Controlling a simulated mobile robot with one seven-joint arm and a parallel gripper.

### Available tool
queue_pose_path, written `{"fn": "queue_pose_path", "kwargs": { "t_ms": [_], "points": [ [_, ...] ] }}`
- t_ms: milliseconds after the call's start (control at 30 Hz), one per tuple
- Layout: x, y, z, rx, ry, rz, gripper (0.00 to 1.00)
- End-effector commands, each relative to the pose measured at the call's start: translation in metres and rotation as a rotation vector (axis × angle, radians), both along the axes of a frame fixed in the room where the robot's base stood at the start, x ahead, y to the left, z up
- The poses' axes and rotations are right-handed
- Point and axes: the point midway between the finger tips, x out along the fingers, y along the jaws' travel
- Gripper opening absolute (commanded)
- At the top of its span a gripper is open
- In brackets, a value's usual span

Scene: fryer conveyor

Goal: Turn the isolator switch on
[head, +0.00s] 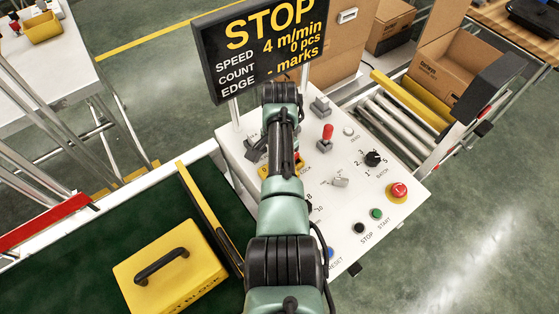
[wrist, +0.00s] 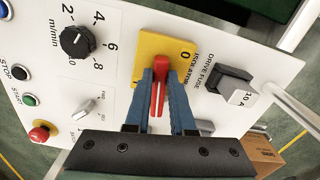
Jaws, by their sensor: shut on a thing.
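The isolator switch has a red handle (wrist: 158,100) on a yellow plate (wrist: 147,48) marked "0" and "ISOLATOR" in the wrist view. My gripper (wrist: 160,76) has its two blue fingers closed on both sides of the red handle. The handle runs roughly up and down in that picture, and the printed "0" lies to the right of its upper end. Part of the handle and plate is hidden by the fingers.
The white control panel (head: 395,160) carries a red lever (head: 327,132), a black speed knob (wrist: 77,42), a drive fuse (wrist: 230,84) and a red stop button (head: 398,191). The display (head: 262,45) behind reads STOP. A yellow block (head: 190,276) lies on the green belt at left.

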Motion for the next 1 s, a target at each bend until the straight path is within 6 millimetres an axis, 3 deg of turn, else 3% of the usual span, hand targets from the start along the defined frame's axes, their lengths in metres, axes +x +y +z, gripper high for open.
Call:
{"fn": "queue_pose_path", "kwargs": {
  "t_ms": [333,900,933,1000],
  "points": [
    [0.0018,-0.0006,0.0017,-0.002,-0.006,-0.148,0.00],
    [0.0021,-0.0011,0.0019,-0.002,-0.006,-0.179,0.00],
    [0.0021,-0.0011,0.0019,-0.002,-0.006,-0.179,0.26],
    [0.0018,-0.0010,0.0019,-0.002,-0.006,-0.178,0.38]
  ]
}}
